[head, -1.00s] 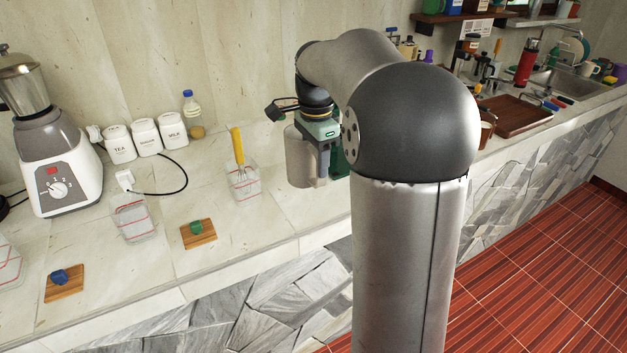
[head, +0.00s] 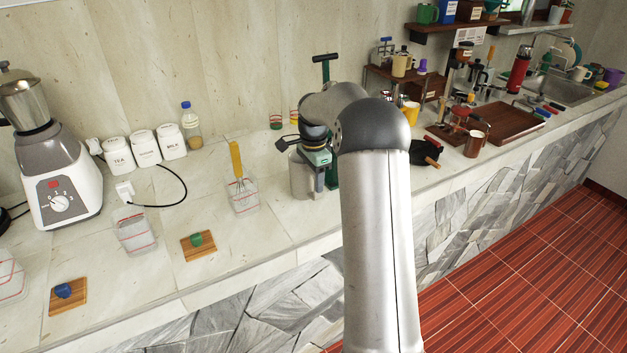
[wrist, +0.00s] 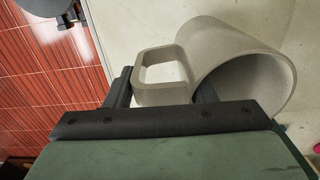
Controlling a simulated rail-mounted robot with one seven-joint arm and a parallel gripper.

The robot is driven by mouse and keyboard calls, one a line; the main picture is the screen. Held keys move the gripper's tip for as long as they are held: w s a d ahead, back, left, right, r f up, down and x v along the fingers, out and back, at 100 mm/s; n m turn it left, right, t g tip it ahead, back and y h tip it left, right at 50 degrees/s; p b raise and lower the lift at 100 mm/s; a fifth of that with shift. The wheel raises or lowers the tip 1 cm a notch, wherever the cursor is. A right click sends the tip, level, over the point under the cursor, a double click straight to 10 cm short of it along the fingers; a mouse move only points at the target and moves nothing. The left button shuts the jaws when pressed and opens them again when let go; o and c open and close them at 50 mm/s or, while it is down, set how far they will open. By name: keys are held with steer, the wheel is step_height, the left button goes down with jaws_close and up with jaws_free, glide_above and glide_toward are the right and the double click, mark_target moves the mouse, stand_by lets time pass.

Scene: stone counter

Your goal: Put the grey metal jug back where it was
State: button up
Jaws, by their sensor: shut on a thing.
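My gripper (head: 318,165) is shut on that handle. The jug looks upright and low over the counter; whether its base touches the stone I cannot tell. My arm hides part of the stand and the area behind it.
A clear box with a yellow-handled whisk (head: 243,195) stands left of the jug. A black-and-wood tool (head: 424,153) and a brown mug (head: 476,142) are to the right. The dark green stand (head: 332,168) is close beside my gripper. Bare counter lies in front of the jug.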

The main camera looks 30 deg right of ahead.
steer(key=shift+f, duration=0.65)
steer(key=shift+f, duration=0.1)
steer(key=shift+f, duration=0.15)
steer(key=o, duration=1.5)
steer(key=shift+o, duration=0.2)
